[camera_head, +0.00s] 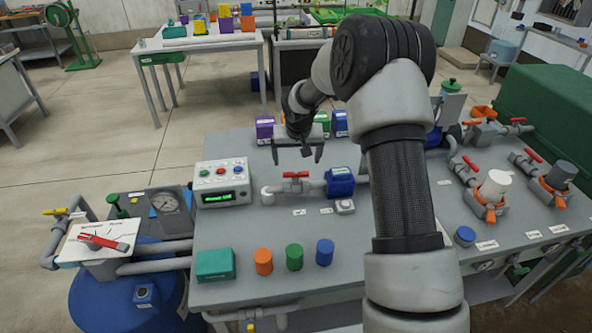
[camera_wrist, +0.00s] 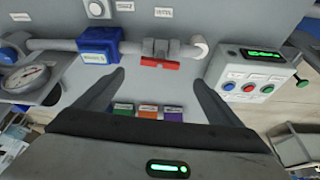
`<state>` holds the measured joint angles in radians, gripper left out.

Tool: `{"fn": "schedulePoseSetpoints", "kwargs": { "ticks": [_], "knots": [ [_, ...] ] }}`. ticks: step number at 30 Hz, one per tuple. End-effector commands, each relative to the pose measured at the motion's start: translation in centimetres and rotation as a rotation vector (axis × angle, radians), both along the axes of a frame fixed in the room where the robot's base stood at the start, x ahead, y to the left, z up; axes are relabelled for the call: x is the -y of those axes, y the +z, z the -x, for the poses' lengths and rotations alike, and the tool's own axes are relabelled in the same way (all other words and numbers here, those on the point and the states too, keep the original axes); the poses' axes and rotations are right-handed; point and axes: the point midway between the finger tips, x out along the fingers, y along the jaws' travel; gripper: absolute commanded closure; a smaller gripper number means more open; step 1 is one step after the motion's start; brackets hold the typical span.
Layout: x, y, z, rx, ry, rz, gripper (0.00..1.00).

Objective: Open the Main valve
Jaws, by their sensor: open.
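A red-handled valve (camera_head: 296,175) sits on the grey pipe at the middle of the bench, between the control box and a blue pipe unit. Its handle looks roughly in line with the pipe. In the wrist view the same red handle (camera_wrist: 160,62) shows ahead of and between my fingers, not touched. My gripper (camera_head: 298,154) is open and empty, pointing down near the valve, on its far side. Its two fingers (camera_wrist: 160,88) stand wide apart in the wrist view. The labels are too small to tell which valve is named Main.
The control box (camera_head: 222,183) with coloured buttons stands left of the valve. The blue pipe unit (camera_head: 340,182) is right of it. Purple, green and blue boxes (camera_head: 265,130) stand behind. Other red-handled valves (camera_head: 471,164) are at the right. Coloured cylinders (camera_head: 294,257) stand in front.

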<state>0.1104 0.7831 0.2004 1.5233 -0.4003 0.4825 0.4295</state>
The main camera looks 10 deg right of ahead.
Motion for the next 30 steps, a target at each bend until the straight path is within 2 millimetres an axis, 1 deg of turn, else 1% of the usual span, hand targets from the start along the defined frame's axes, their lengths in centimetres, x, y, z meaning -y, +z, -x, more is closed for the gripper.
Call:
{"fn": "schedulePoseSetpoints", "kwargs": {
  "ticks": [1,6,9,12,15,18,26,30],
  "knots": [
    [0.0,-1.2,-0.4,-0.003,0.001,0.000,0.11],
    [0.2,-4.5,-1.8,-0.003,0.001,0.000,0.11],
    [0.2,-6.1,-2.4,-0.002,0.000,-0.001,0.11],
    [0.3,-7.2,-3.0,-0.001,0.000,0.000,0.11],
    [0.3,-7.9,-3.3,0.000,0.000,0.000,0.11],
    [0.3,-8.3,-3.4,0.000,0.000,0.000,0.11],
    [0.3,-8.4,-3.4,0.000,0.000,0.000,0.11],
    [0.3,-8.3,-3.4,0.000,0.000,0.000,0.35]
  ]
}}
